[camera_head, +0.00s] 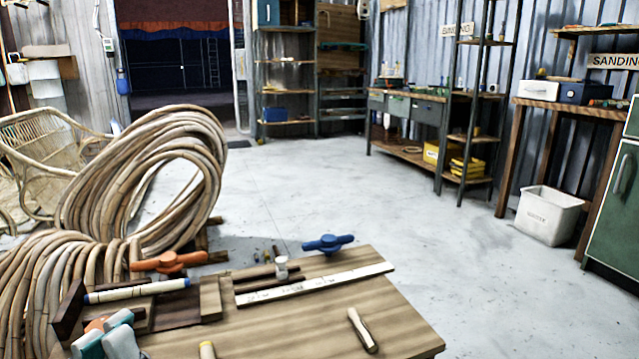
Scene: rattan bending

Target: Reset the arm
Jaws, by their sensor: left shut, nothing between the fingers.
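My left gripper (113,334) shows at the bottom left edge of the picture, over the near left corner of the wooden workbench (290,325). Its teal and white fingers are shut with nothing between them. Most of the arm behind it is out of view. My right gripper is not in view.
Big rattan coils (150,175) stand left. The grey floor (440,240) is clear beyond.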

